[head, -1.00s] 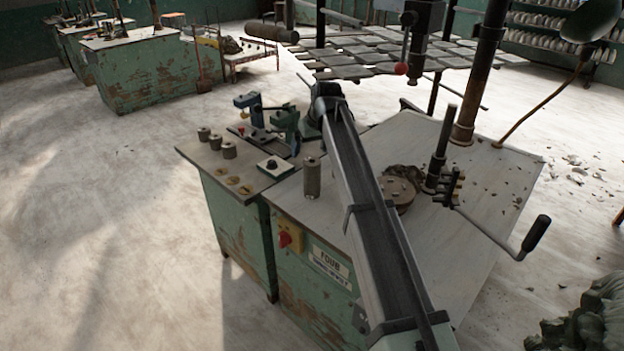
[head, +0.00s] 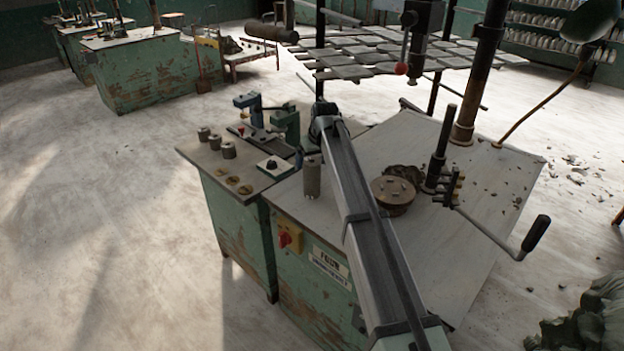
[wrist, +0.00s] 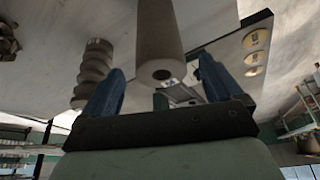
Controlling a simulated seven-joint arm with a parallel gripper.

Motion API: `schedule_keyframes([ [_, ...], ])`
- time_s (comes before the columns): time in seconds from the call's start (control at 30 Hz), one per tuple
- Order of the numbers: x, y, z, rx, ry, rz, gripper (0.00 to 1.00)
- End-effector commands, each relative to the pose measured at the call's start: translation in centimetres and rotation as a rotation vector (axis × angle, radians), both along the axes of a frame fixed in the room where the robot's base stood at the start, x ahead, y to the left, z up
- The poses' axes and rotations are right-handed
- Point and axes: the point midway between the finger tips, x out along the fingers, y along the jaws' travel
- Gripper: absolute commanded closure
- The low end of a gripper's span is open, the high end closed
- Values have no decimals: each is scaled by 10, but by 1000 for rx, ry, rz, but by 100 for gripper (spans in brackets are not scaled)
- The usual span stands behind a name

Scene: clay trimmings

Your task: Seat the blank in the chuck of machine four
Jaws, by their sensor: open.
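The blank, a plain grey cylinder (head: 312,177), stands upright on the top of machine four, left of my arm. The chuck, a brown round disc with small raised pieces (head: 393,195), lies to the right of my arm with nothing seated on it. In the wrist view, a grey cylinder with a hole in its end (wrist: 158,45) shows between and beyond the blue fingers of my gripper (wrist: 162,66), which are open. I cannot tell whether a finger touches it.
Several shorter grey cylinders (head: 216,142) and brass discs (head: 232,180) sit on the side bench at left. A crank handle (head: 536,233) and black post (head: 441,150) stand right of the chuck. A dark column (head: 480,75) rises behind. Slatted racking (head: 385,55) hangs beyond.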

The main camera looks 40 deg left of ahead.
Motion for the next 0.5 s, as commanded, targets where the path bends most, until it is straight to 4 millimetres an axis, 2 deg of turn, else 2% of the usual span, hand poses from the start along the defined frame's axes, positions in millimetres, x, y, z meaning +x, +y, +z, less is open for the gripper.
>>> schedule_keyframes([
  [0.3,7,16,-35,-1,0,0,7],
  [0.5,8,18,-43,0,0,-1,7],
])
